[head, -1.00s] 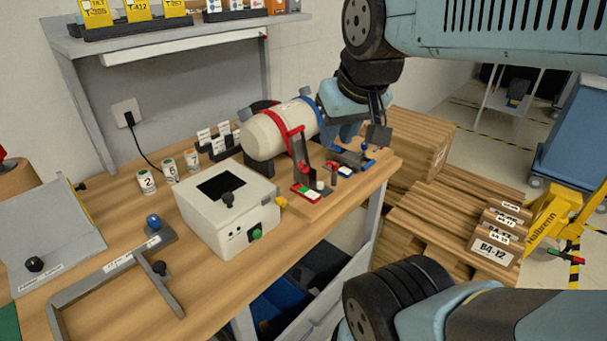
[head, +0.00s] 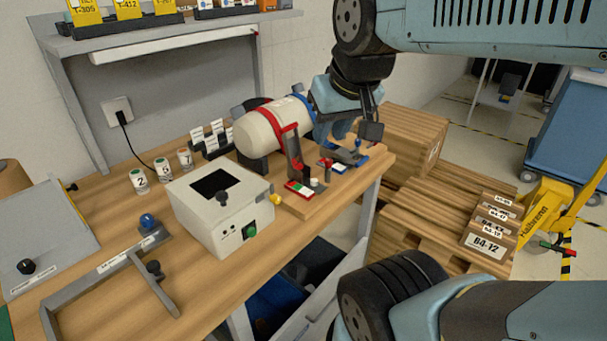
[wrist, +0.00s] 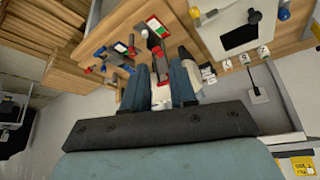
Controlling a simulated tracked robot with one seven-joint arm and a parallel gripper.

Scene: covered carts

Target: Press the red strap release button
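A cream tank (head: 257,133) lies on a wooden board at the bench's right end. A red strap (head: 290,131) crosses its near part, with a dark upright lever and a red, white and green indicator (head: 300,189) at its foot. It also shows in the wrist view (wrist: 154,25). A pale round knob (head: 314,183) stands beside the indicator; I cannot tell whether it is the release button. A blue strap (head: 307,112) crosses the tank's far part. My gripper (head: 345,132) is beyond the red strap, by the blue one. Its fingers (wrist: 160,88) are apart, with nothing visibly held.
A white box (head: 220,215) with a green button and a yellow knob stands left of the board. Cups (head: 164,169) and a grey frame (head: 105,268) are farther left. A shelf (head: 180,42) overhangs the back. Wooden pallets (head: 430,225) stand right of the bench.

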